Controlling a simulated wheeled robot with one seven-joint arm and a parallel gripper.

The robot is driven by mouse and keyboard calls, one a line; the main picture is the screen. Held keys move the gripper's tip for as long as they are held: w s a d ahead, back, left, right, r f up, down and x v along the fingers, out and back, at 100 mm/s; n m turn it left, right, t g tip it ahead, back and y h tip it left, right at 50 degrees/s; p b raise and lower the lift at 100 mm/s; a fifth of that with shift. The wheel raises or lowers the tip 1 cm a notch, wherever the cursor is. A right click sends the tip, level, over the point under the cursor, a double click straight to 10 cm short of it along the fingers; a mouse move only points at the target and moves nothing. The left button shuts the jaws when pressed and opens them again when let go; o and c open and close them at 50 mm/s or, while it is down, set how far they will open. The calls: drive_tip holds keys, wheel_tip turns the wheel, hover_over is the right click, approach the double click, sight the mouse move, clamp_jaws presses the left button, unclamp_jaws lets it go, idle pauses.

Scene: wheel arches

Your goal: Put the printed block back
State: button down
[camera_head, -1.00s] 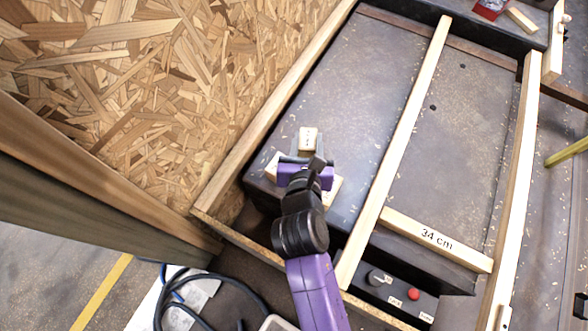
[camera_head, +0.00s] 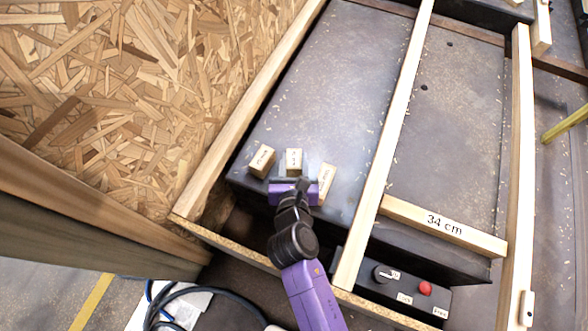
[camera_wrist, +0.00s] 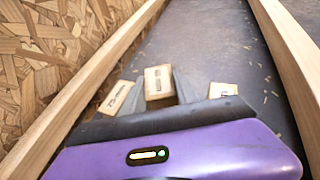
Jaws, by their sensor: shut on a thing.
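A small pale wooden block (camera_head: 293,158) with dark print stands between my gripper's fingers. It also shows in the wrist view (camera_wrist: 158,80), with a dark finger at each side. My gripper (camera_head: 292,178), purple and dark grey, is shut on this block near the front of the dark surface. A second printed block (camera_head: 262,161) stands just left of it, and a third (camera_head: 327,182) lies tilted to its right. These two show in the wrist view as the left block (camera_wrist: 116,97) and the right block (camera_wrist: 222,90), partly hidden by my gripper. Whether the held block touches the surface I cannot tell.
A wooden rail (camera_head: 250,117) and a chipboard wall (camera_head: 130,80) bound the left side. A long wooden strip (camera_head: 385,150) runs along the right. A bar marked "34 cm" (camera_head: 443,228) and a control box with a red button (camera_head: 425,288) lie beyond it. The surface behind the blocks is clear.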

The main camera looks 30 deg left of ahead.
sight(294, 175)
drive_tip(key=shift+f+b, duration=1.15)
drive_tip(key=shift+f, duration=0.8)
drive_tip(key=shift+f, duration=0.15)
drive_tip(key=c, duration=0.9)
unclamp_jaws()
drive_tip(key=shift+s+d+r, duration=0.15)
drive_tip(key=shift+s+r, duration=0.15)
drive_tip(key=p+v, duration=0.5)
drive_tip(key=v, duration=0.6)
drive_tip(key=shift+s+r, duration=0.1)
drive_tip(key=shift+s, duration=0.05)
